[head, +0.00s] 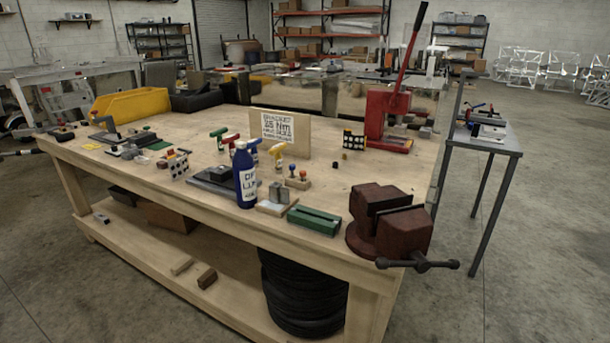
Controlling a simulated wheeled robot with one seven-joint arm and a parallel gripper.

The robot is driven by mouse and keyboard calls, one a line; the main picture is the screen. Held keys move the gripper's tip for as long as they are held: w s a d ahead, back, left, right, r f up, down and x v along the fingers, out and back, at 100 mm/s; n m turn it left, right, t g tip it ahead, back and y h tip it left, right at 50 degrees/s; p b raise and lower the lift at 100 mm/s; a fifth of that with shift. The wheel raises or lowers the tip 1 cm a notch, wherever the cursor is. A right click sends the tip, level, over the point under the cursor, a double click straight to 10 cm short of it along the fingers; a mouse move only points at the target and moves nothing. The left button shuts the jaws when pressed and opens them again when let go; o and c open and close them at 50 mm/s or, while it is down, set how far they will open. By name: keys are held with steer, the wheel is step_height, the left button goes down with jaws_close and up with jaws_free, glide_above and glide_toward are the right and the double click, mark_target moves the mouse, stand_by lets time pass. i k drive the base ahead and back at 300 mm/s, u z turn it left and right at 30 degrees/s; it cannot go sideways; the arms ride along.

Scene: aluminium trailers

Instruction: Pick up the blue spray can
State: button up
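The blue spray can (244,178) stands upright near the front edge of the wooden workbench (215,147). It is dark blue with white lettering, and its top is partly confused with a blue-handled item just behind it. A dark flat block lies close at its left, and a small wooden piece with a grey metal block is at its right. My gripper is not in view.
A dark red vise (388,223) sits at the bench's front right corner. A green box (315,220) lies between vise and can. A signboard (280,130), red arbor press (388,118) and yellow bin (130,104) stand farther back. Tyres (303,292) are stacked below. Concrete floor in front is clear.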

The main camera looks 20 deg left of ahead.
mark_target(243, 161)
steer(key=z, duration=0.8)
steer(key=k, duration=1.3)
steer(key=u, duration=1.5)
steer(key=i, duration=1.5)
steer(key=z, duration=0.05)
